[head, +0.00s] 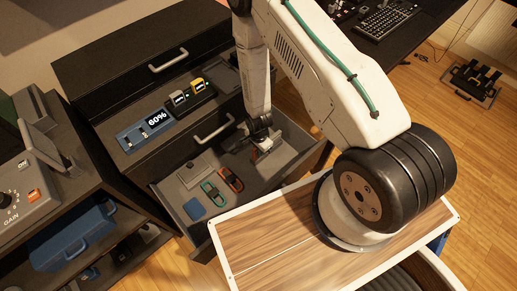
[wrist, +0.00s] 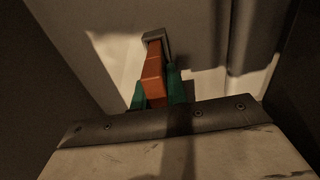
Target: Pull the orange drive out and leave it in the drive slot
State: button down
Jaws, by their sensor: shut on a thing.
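The orange drive (wrist: 153,77), a slim orange stick with a grey metal end, shows in the wrist view. My gripper (wrist: 157,92) is shut on it, with a green fingertip on each side. The metal end points away from my gripper, over a pale surface. In the head view my gripper (head: 264,146) is low inside the open drawer (head: 215,215), at its right part. The orange drive cannot be made out there. I cannot tell which part is the drive slot; a dark dock (head: 190,98) with grey and yellow pieces stands on the cabinet ledge.
In the drawer lie a red-orange clip (head: 230,179), a teal clip (head: 212,192), a blue pad (head: 194,208) and a grey box (head: 191,173). A handle (head: 213,128) sticks out nearby.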

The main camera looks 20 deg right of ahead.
jog(key=shift+f, duration=0.75)
jog(key=c, duration=1.3)
grip_release()
jog(key=shift+r, duration=0.15)
notch_tip(320, 180, up, 8)
jog(key=shift+f, duration=0.2)
